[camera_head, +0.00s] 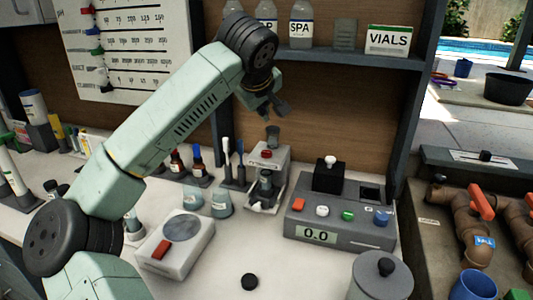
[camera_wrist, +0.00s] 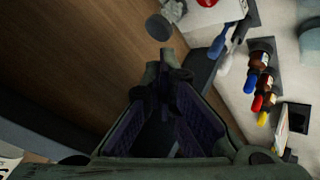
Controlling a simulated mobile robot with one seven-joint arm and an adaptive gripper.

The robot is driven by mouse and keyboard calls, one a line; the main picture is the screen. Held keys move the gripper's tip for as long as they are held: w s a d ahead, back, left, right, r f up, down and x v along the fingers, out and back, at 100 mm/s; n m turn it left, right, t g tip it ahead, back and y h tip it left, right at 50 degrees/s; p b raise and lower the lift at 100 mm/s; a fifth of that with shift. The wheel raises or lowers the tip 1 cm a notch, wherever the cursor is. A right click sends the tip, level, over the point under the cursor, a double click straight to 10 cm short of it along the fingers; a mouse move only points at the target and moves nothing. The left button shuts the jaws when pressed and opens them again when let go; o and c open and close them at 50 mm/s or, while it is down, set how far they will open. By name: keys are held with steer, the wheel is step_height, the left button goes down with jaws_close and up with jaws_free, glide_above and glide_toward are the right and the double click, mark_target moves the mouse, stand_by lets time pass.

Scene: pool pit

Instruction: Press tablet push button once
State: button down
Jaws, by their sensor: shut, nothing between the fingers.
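A white device (camera_head: 268,178) with a red button (camera_head: 266,153) on its upper face stands mid-counter; it best fits the tablet push button, though no label is readable. A grey cylindrical part (camera_head: 273,136) rises behind the button, and a dark cup-like piece (camera_head: 265,186) sits at the device's front. In the wrist view the red button (camera_wrist: 207,2) is cut off by the top edge. My gripper (camera_head: 275,112) is shut and empty, above and slightly behind the device, apart from the button. Its closed fingers also show in the wrist view (camera_wrist: 167,62).
Right of the device is a grey meter (camera_head: 340,232) with coloured buttons. Front left is a white stirrer-like unit (camera_head: 180,240) with a red switch. Bottles (camera_head: 178,163) and glass flasks (camera_head: 221,203) crowd the left. A shelf (camera_head: 350,60) overhangs behind.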

mark_target(263, 152)
step_height(263, 152, down, 7)
steer(key=b, duration=0.5)
steer(key=shift+f, duration=0.1)
stand_by(1.1)
steer(key=shift+f+b, duration=0.3)
steer(key=shift+b, duration=0.05)
steer(key=shift+f+b, duration=0.4)
steer(key=shift+f, duration=0.05)
stand_by(0.6)
steer(key=shift+r, duration=0.1)
steer(key=shift+r+p, duration=0.6)
steer(key=shift+r, duration=0.2)
steer(key=shift+r+p, duration=1.8)
steer(key=shift+r, duration=0.75)
